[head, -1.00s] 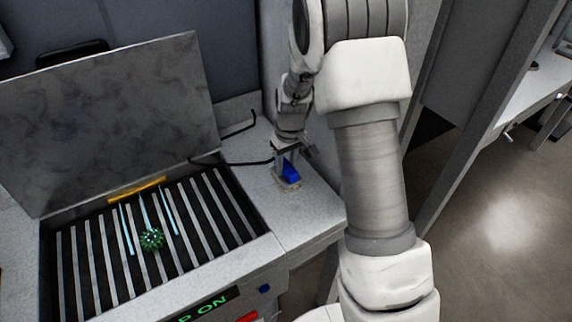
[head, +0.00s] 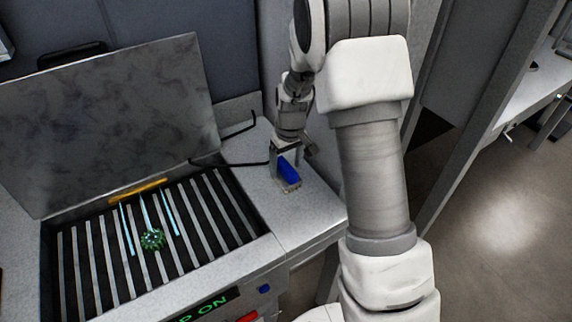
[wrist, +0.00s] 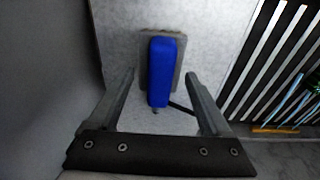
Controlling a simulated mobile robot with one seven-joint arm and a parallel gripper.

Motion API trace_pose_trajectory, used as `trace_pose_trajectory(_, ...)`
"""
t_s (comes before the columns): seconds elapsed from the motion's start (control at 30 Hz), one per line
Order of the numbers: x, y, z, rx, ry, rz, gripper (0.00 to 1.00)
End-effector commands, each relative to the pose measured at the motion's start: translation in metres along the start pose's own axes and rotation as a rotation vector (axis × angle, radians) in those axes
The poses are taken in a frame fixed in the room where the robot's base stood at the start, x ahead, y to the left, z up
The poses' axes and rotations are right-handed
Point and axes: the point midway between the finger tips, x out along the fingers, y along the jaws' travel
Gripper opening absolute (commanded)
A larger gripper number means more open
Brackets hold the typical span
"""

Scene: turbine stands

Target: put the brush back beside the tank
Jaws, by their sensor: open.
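The brush is a blue block handle (head: 288,168) on a pale bristle base (head: 291,186). It rests on the grey ledge (head: 300,210) to the right of the open tank (head: 88,255). In the wrist view the blue brush (wrist: 162,72) lies between and beyond the two fingers. My gripper (head: 286,156) is open just above the brush; the wrist view shows its fingers (wrist: 160,85) apart, one each side of the handle, with gaps.
The tank's raised lid (head: 110,120) stands behind its slatted rack. A green spiky part (head: 152,239) and light-blue jets lie over the slats. A black cable (head: 235,162) runs behind the brush. A wall rises close behind the ledge.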

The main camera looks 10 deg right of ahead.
Motion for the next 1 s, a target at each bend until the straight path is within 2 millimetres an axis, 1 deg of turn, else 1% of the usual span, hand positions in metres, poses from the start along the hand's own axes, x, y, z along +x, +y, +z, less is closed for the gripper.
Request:
trace_pose_trajectory(0.03,-0.007,0.000,0.000,0.000,0.000,0.000,0.82)
trace_pose_trajectory(0.1,-0.013,0.000,0.000,0.000,0.000,0.000,0.82)
trace_pose_trajectory(0.7,-0.060,0.000,0.000,0.001,0.001,0.000,0.82)
trace_pose_trajectory(1.0,-0.061,0.000,0.000,0.000,0.000,0.000,0.82)
